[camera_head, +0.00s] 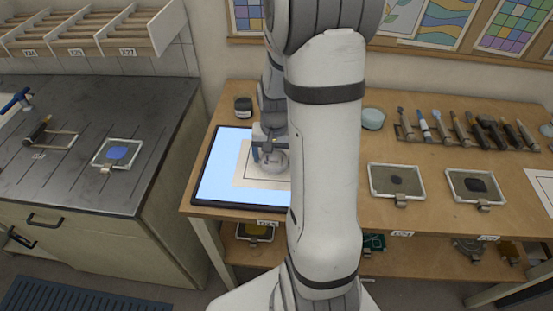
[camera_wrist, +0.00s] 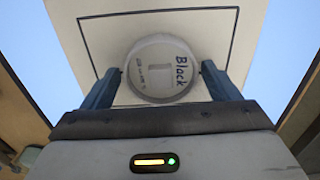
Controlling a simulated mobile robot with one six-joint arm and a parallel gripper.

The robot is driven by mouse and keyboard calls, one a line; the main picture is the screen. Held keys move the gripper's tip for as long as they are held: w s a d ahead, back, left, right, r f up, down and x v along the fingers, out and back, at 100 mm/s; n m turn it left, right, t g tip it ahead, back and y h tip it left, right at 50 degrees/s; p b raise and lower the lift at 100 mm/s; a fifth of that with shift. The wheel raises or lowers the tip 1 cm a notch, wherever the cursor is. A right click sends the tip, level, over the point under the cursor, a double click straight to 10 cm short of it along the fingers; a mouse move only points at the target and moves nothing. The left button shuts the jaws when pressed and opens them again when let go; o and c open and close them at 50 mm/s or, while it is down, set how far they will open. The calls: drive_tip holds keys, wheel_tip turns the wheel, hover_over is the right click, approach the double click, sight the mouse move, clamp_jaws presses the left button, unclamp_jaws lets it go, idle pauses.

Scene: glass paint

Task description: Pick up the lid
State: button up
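In the head view the lid (camera_head: 277,161) is partly hidden by my arm. My gripper (camera_wrist: 160,68) is open, with one blue-grey finger on each side of the lid. Small gaps show between the fingertips and the lid's rim. In the head view my gripper (camera_head: 268,154) is over the sheet, partly hidden behind my arm.
The sheet lies on a lit light pad (camera_head: 220,175) on a wooden bench (camera_head: 390,217). A dark jar (camera_head: 243,107) stands behind the pad. A pale round container (camera_head: 373,118), a row of tools (camera_head: 460,130) and two framed trays (camera_head: 396,183) (camera_head: 475,188) are to the right.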

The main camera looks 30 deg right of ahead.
drive_tip(key=c, duration=0.7)
